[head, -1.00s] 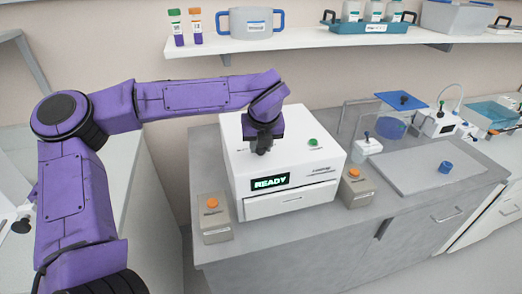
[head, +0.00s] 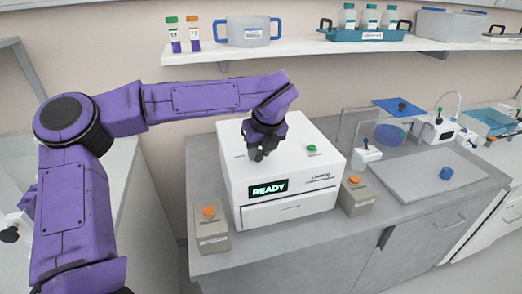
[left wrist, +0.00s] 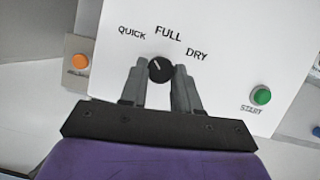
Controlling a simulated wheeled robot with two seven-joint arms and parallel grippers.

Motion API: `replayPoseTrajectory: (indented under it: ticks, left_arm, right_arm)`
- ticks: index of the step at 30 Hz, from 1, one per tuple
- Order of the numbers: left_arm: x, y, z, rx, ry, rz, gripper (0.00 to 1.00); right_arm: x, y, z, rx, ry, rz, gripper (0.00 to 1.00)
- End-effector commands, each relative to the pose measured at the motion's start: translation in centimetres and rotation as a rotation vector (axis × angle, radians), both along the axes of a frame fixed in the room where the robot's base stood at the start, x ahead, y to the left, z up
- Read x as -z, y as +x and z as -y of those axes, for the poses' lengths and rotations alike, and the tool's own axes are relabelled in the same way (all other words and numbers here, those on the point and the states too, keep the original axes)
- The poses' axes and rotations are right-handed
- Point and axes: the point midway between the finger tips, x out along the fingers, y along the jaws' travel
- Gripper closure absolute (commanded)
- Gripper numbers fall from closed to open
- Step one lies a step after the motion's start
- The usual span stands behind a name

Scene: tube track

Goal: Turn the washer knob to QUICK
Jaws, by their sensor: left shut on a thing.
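The white washer (head: 235,172) stands on the grey bench, its front display (head: 268,188) reading READY. In the left wrist view its dark round knob (left wrist: 160,69) sits below the printed labels QUICK (left wrist: 131,33), FULL (left wrist: 168,33) and DRY (left wrist: 197,54). The knob's white mark points up and slightly left, seemingly between QUICK and FULL. My left gripper (head: 260,153) reaches down onto the washer top and is shut on the knob, one finger on each side. In the head view the gripper hides the knob. My right gripper is not in view.
A green START button (left wrist: 262,95) is on the washer top, right of the knob. Grey boxes with orange buttons stand left (head: 211,232) and right (head: 357,197) of the washer. A shelf (head: 300,46) with containers hangs behind.

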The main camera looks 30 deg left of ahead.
Motion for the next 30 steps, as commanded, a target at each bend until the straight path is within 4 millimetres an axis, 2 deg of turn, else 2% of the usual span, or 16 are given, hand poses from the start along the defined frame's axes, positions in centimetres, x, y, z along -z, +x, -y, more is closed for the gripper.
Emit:
replayPoseTrajectory:
  ticks: [1, 3, 14, 17, 24, 30]
  left_arm:
    - [0.0, 0.1, -0.2, -0.004, 0.001, 0.002, 0.66]
    - [0.0, 0.1, -0.2, -0.003, 0.002, 0.001, 0.43]
    - [-0.6, 0.0, 0.2, 0.001, 0.001, 0.003, 0.43]
    - [-2.2, -0.4, 0.8, 0.002, 0.001, 0.006, 0.43]
    - [-7.4, -1.6, 2.5, -0.001, 0.001, 0.005, 0.43]
    - [-9.4, -2.1, 3.1, -0.001, -0.001, 0.000, 0.43]
  right_arm:
    - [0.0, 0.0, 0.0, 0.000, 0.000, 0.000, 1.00]
    - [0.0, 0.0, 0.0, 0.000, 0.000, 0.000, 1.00]
    - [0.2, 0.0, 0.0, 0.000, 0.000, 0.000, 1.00]
    - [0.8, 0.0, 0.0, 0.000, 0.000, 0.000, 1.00]
    - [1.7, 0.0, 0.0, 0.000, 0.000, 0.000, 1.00]
    - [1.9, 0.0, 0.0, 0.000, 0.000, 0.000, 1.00]
